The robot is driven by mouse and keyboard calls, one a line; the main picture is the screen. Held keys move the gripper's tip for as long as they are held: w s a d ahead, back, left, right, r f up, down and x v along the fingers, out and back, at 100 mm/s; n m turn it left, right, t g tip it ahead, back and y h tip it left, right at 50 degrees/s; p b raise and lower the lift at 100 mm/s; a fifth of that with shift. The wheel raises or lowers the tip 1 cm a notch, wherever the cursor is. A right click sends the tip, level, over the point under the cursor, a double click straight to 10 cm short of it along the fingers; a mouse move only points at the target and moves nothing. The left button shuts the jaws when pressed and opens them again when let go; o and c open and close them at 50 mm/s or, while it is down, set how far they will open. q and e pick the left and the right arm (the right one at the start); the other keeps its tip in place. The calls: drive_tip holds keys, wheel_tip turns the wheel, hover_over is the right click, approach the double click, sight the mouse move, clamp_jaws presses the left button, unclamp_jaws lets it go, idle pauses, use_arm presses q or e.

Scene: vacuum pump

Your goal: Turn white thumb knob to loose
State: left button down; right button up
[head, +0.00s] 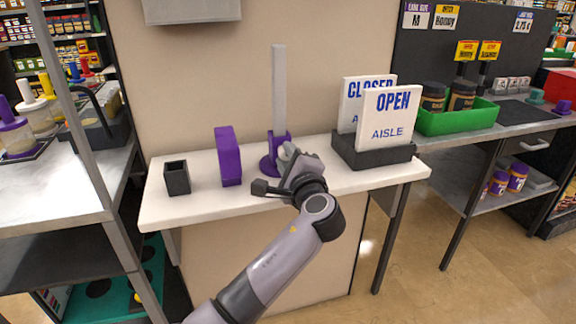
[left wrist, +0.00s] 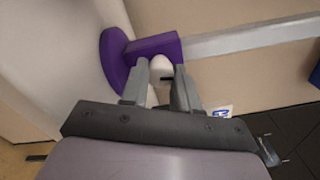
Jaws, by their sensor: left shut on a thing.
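A purple clamp base (head: 270,164) with a tall grey upright post (head: 279,88) stands on the white counter in the head view. The white thumb knob (left wrist: 161,68) shows in the left wrist view, at the side of the purple holder (left wrist: 157,46). My left gripper (head: 287,152) reaches in front of the post and hides most of the knob in the head view. In the left wrist view its two fingers (left wrist: 159,88) are closed around the white knob, one on each side. My right gripper is not in view.
The white counter (head: 205,207) also holds a small black open box (head: 177,178), a purple block (head: 228,156) left of the post, and a dark holder (head: 372,154) with OPEN and CLOSED signs close on the right. A wall stands behind.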

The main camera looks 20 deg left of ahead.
use_arm(q)
drive_tip(key=shift+n+b, duration=0.5)
drive_tip(key=shift+n, duration=0.3)
drive_tip(key=c, duration=0.8)
unclamp_jaws()
drive_tip(key=shift+d, duration=0.1)
drive_tip(key=v, duration=0.7)
drive_tip(key=shift+s, duration=0.15)
